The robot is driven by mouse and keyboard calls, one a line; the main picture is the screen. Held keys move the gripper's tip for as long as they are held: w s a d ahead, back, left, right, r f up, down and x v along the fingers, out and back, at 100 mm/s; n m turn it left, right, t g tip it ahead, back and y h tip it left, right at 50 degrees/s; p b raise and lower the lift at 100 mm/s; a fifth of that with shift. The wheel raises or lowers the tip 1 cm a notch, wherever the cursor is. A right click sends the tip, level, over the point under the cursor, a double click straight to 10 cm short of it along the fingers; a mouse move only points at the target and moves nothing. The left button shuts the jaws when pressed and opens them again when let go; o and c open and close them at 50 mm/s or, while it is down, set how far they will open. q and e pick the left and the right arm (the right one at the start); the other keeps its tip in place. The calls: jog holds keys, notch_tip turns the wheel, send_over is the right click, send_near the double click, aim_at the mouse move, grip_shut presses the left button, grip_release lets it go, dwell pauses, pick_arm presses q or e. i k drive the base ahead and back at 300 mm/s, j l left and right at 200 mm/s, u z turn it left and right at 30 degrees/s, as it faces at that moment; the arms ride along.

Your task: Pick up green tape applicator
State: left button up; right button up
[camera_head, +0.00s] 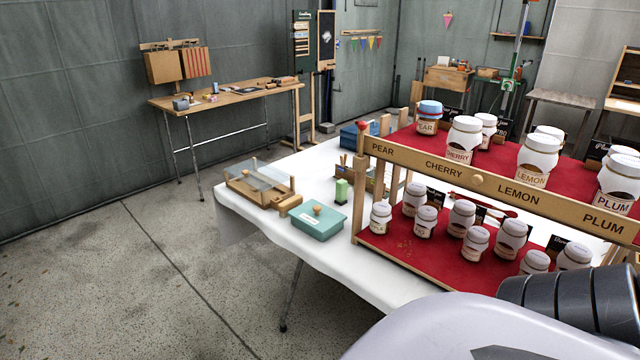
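A small upright green item (342,190) stands on the white-covered table (318,250), just left of the jar rack. It is too small to tell whether it is the green tape applicator. Another green piece (508,85) shows on an upright post at the back right, and its kind is also unclear. Neither of my grippers is in view. A dark ringed part and a pale rounded part at the lower right look like my own body, and they hide the near right part of the table.
A two-level jar rack (480,181) with a red base fills the right of the table. A teal box (318,222) and a wooden tray (258,186) sit near the table's left edge. A wooden worktable (235,95) stands far left. The floor between is clear.

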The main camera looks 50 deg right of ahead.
aim_at(343, 191)
jog(key=i, duration=1.15)
jog(key=i+j+z, duration=0.15)
jog(key=i, duration=1)
jog(key=i+z, duration=0.1)
jog(key=z, duration=2.3)
